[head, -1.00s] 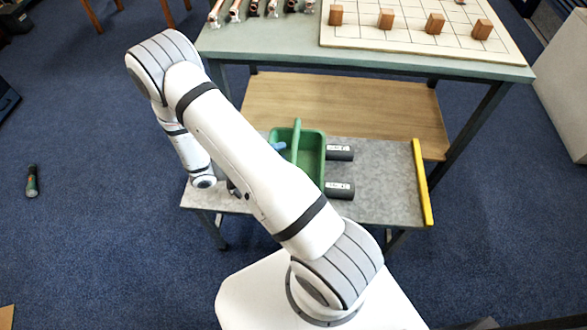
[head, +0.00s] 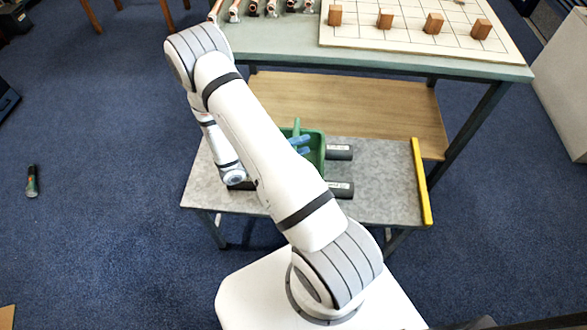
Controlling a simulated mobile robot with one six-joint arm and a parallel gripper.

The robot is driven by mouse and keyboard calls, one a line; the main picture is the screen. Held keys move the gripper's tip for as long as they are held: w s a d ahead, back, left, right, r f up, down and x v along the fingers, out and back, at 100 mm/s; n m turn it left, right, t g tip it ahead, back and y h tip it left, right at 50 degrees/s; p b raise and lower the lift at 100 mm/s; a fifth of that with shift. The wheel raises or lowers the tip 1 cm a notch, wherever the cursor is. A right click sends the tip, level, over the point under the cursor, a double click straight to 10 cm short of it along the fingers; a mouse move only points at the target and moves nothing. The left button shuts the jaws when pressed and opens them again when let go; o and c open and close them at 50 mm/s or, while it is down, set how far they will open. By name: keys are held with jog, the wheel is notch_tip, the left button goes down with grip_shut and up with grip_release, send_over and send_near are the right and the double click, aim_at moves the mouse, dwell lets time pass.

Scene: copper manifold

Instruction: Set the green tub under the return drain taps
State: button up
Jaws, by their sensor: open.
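The green tub (head: 317,148) sits on the low grey shelf (head: 380,180), with its green handle (head: 297,126) showing above it. My white arm hides its left and near parts. My gripper (head: 301,145) shows only as two blue fingertips over the tub at the handle, apart from each other. The rest of the gripper is behind my arm. I cannot tell whether the fingertips touch the handle. Several copper and white tap-like fittings (head: 253,8) are at the back of the green-topped bench, cut off by the top edge; I cannot tell which are return drain taps.
A yellow strip (head: 422,180) edges the shelf's right end. A gridded board (head: 400,35) with wooden blocks lies on the bench. A wooden lower shelf (head: 370,105) is bare.

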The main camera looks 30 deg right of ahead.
jog(key=shift+c, duration=0.2)
grip_shut()
dwell(0.4)
